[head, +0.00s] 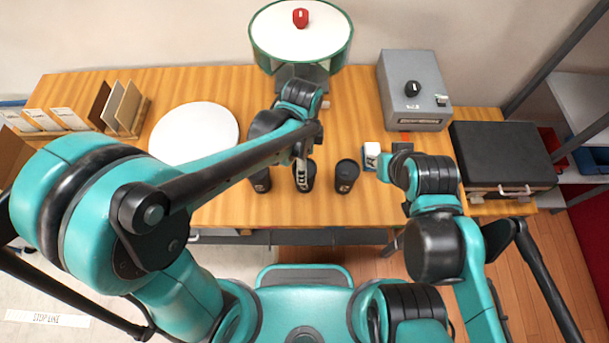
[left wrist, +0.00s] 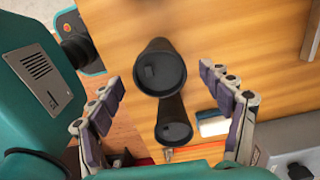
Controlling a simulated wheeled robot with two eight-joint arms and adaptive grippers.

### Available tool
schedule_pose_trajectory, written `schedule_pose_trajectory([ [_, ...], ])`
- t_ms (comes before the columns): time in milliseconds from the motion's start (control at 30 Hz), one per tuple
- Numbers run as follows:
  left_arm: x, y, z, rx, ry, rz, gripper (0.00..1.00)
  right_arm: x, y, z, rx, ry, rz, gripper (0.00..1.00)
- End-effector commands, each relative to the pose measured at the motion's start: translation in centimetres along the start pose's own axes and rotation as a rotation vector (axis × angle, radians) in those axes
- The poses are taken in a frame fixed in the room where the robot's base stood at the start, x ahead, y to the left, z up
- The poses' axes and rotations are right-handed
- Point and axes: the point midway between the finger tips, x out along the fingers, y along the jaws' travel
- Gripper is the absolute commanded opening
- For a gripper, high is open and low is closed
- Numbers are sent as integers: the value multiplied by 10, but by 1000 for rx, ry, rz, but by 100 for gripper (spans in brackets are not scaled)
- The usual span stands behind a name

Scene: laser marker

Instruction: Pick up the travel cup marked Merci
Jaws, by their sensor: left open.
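Three dark travel cups stand in a row near the table's front edge: a left cup (head: 260,183), a middle cup (head: 309,183) and a right cup (head: 346,176). Small pale marks show on their sides, but I cannot read which says Merci. My left gripper (head: 302,172) is over the middle cup and partly hides it. In the left wrist view, my left gripper (left wrist: 161,80) is open, its fingers on either side of the nearer cup (left wrist: 160,65), apart from it. Another cup (left wrist: 174,122) stands beyond. My right gripper's fingers are not clearly visible near the white block.
A white and blue block (head: 371,155) stands right of the cups. A grey control box (head: 412,90), a black case (head: 500,155), a white round disc (head: 195,135) and a round stand (head: 300,40) with a red object surround them. Card holders (head: 125,108) are at left.

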Motion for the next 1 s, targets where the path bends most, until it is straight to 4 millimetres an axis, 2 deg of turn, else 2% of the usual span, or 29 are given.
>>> schedule_pose_trajectory([
  [33, 8, 0, 0, 0, 0, 0, 79, 6, 0, 4, 0, 0, 0, 31],
  [367, 43, 1, -2, 0, 0, 0, 79, 16, 0, 11, 0, 0, 0, 31],
  [600, 78, 2, -5, 0, 1, 0, 79, 27, 0, 19, 0, 0, 0, 31],
  [700, 84, 3, -5, 0, 1, -1, 79, 28, 0, 20, 0, 0, 0, 31],
  [933, 84, 3, -5, 0, 1, -1, 79, 28, 0, 20, 0, 0, 0, 31],
  [1000, 84, 3, -5, 0, 1, 0, 62, 28, 0, 20, 0, 0, 0, 31],
])
